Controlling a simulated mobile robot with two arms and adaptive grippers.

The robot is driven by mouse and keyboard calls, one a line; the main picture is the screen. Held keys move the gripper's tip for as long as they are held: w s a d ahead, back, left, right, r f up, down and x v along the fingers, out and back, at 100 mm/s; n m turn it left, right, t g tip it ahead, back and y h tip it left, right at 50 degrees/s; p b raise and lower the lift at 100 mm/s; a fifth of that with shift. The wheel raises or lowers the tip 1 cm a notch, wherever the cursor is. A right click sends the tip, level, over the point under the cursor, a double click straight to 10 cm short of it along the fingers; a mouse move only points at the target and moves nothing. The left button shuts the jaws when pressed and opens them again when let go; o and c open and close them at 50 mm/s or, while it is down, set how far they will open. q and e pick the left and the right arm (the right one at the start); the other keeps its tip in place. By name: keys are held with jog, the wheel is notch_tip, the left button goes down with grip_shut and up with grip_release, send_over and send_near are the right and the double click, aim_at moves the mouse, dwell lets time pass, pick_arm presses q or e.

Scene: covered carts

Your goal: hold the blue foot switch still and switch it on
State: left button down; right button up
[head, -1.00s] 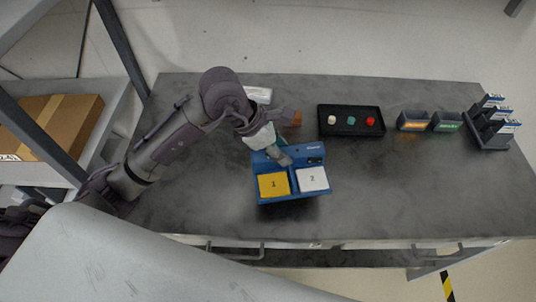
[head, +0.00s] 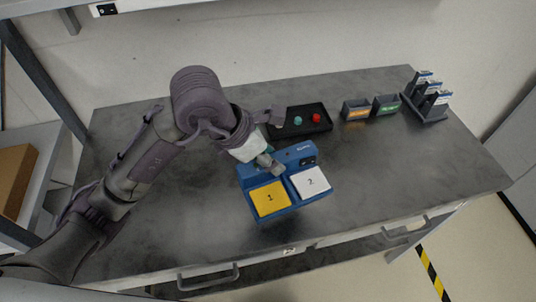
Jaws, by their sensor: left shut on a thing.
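The blue foot switch (head: 295,155) stands on the dark grey table, left of its middle. It has a yellow pedal (head: 270,199) marked 1 on the left and a white pedal (head: 311,182) marked 2 on the right. A small black panel sits at its back right corner. My left gripper (head: 268,163) reaches over the back left of the switch and is shut on its rear housing. The gripper and wrist hide part of that rear edge. My right gripper is not in view.
A black tray (head: 321,131) with a teal and a red knob lies behind the switch. Two small labelled bins (head: 357,109) and a grey rack (head: 431,112) stand at the back right. The table's right side is clear. A shelf with a cardboard box (head: 12,178) is at the left.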

pick_arm(q)
jog(key=shift+f+b, duration=1.15)
jog(key=shift+f, duration=0.05)
jog(key=shift+f+b, duration=4.45)
jog(key=shift+f, duration=0.1)
